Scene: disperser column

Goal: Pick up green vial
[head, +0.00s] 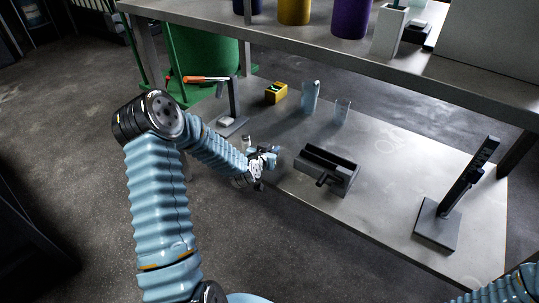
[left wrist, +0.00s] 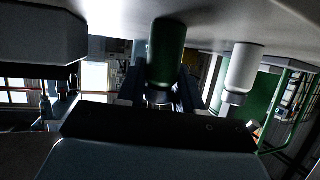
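The green vial (left wrist: 167,50) stands on the table and appears upside down in the left wrist view. My left gripper (left wrist: 165,88) is around its narrower end, one dark finger on each side, and looks open. A white vial (left wrist: 243,66) stands beside it, apart from the fingers. In the head view my left gripper (head: 266,157) is low over the table's near left edge. I cannot make out the green vial there; the gripper seems to hide it. A small pale vial (head: 247,141) shows just behind the gripper. My right gripper is out of view.
On the grey table (head: 390,165) a black box-shaped device (head: 325,170) stands just right of the gripper. Behind are a stand (head: 233,105), a yellow box (head: 276,93) and two glass vessels (head: 310,97). A black stand (head: 440,220) is at right. A shelf (head: 330,45) overhangs the back.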

